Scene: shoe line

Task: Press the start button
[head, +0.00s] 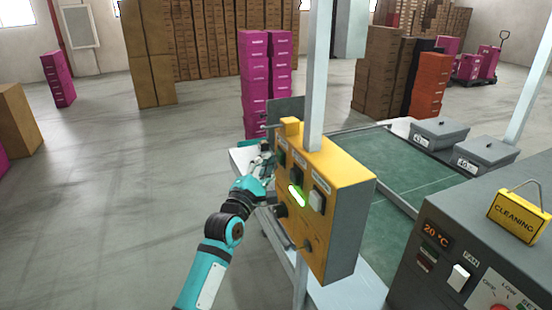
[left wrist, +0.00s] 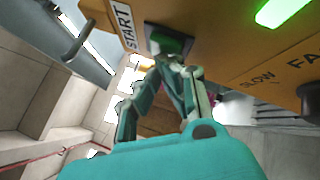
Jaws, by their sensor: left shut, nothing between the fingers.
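The yellow control box (head: 335,215) stands upright on a post in the middle of the head view, with labelled buttons and a lit green lamp (head: 297,195) on its face. In the left wrist view, the START label (left wrist: 124,25) is beside a green button in a dark square frame (left wrist: 172,40). My left gripper (head: 267,150) is at the left of the box face, shut and empty. In the left wrist view its fingertips (left wrist: 172,62) are at the green button's lower edge; I cannot tell whether they touch it. My right gripper is not in view.
A green conveyor belt (head: 375,165) runs behind the box, with two grey lidded bins (head: 438,133) at its side. A grey machine (head: 455,240) with a yellow CLEANING sign (head: 518,216) fills the lower right. Open floor (head: 120,190) lies to the left.

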